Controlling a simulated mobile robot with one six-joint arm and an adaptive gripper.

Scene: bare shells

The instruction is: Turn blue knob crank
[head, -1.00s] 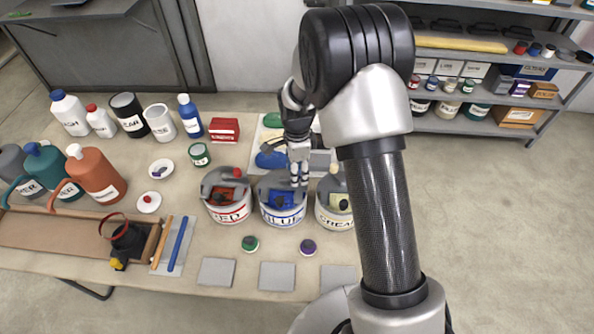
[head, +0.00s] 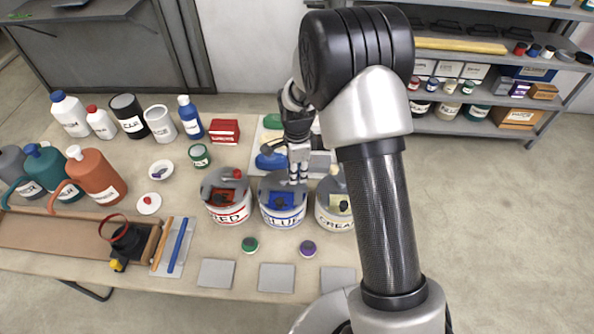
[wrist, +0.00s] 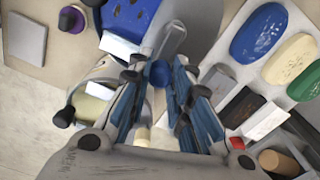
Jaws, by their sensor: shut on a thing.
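The tub labelled BLUE (head: 283,215) stands on the table between the RED and CREAM tubs. A pale grey crank arm (wrist: 172,40) runs from beside the knob toward the tub. In the head view my fingers hide the knob.
The RED tub (head: 227,216) with its red knob (head: 237,173) stands close on the left, the CREAM tub (head: 336,222) close on the right. Coloured pieces lie on a board behind. Small green (head: 249,244) and purple (head: 308,248) items and grey squares lie in front.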

